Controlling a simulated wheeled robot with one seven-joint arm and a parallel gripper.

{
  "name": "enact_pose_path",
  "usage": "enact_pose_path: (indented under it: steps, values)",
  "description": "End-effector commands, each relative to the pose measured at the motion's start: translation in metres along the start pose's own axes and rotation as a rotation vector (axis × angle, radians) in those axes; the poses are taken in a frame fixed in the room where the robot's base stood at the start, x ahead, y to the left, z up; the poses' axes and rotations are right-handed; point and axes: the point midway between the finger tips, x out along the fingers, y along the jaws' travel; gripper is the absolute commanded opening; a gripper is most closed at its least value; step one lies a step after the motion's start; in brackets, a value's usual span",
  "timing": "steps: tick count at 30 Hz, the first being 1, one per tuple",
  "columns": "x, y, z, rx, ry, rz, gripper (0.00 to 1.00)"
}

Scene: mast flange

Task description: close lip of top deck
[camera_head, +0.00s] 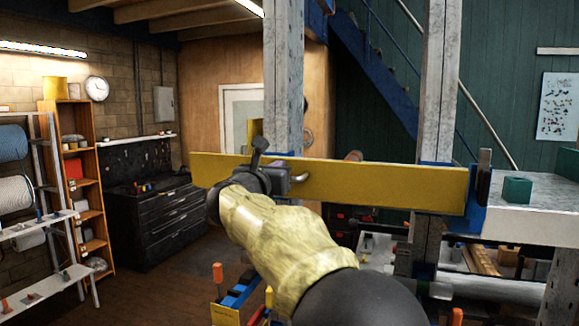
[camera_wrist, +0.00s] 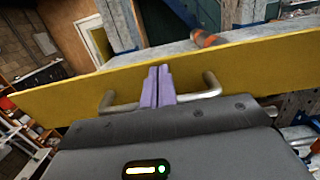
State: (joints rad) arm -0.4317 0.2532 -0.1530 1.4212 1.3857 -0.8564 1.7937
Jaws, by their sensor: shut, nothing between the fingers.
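The lip (camera_head: 390,187) is a long yellow board seen face-on in the head view, running from left of the near mast post to a blue bracket at right. It stands on edge and slants across the wrist view (camera_wrist: 265,58). A grey bar handle (camera_wrist: 209,90) is fixed to its face; one end shows in the head view (camera_head: 303,178). My gripper (camera_wrist: 158,72) has its purple fingers together, in front of the handle's middle and the board. Whether they touch either is unclear. In the head view my gripper (camera_head: 288,178) is partly hidden by my wrist.
A blue bracket (camera_head: 473,205) and a dark upright latch-like piece (camera_head: 484,175) stand at the board's right end. A white deck (camera_head: 535,222) with a green block (camera_head: 517,190) lies beyond. Grey posts (camera_head: 437,90) rise behind the board. Floor at left (camera_head: 180,275) is clear.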

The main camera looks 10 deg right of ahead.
Motion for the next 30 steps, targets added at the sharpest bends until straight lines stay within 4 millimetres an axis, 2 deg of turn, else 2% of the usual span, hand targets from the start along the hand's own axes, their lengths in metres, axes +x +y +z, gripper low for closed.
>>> enact_pose_path:
  steps: [23,30]
  values:
    - [0.004,0.002,0.002,0.001,-0.002,0.005,0.00]
    - [-0.007,0.004,0.001,0.002,-0.003,0.006,0.00]
